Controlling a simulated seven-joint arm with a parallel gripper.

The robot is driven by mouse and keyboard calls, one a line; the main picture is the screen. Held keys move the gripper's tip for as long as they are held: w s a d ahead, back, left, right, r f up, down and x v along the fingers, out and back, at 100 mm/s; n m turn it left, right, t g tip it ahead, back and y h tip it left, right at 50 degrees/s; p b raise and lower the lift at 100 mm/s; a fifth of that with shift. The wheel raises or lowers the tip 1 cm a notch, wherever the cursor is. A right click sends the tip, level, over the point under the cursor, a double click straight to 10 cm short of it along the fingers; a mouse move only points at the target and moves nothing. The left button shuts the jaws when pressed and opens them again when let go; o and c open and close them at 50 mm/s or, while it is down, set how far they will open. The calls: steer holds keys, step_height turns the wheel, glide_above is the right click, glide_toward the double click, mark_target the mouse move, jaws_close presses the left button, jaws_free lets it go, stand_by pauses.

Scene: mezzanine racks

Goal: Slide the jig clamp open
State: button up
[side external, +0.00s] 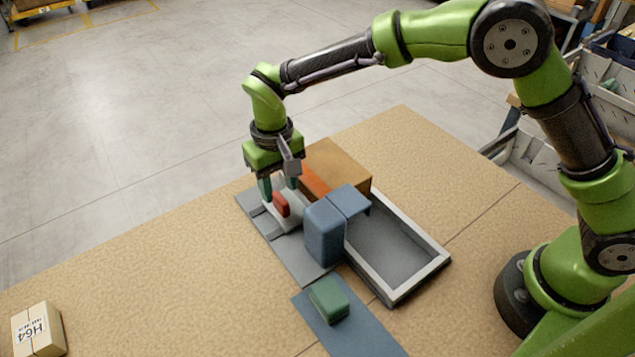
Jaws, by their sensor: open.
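The jig clamp has a flat grey base (298,262), a light grey sliding block with a red handle (281,205) on it, and a tall blue block (325,234) on the right of the slider. My gripper (279,190) points down over the sliding block, with its fingers apart close to the red handle. The handle shows in front of and below the fingers. I cannot tell whether a finger touches it. The fingers partly hide the sliding block.
A grey open tray (425,274) stands right of the clamp, and looks empty. A brown box with an orange stripe (340,167) is behind. A green block (329,299) lies on a blue mat (352,335) in front. A carton (38,330) sits front left; the table's left is otherwise clear.

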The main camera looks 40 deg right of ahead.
mark_target(280, 197)
steer(key=shift+f, duration=2.05)
steer(key=shift+c, duration=0.4)
jaws_close()
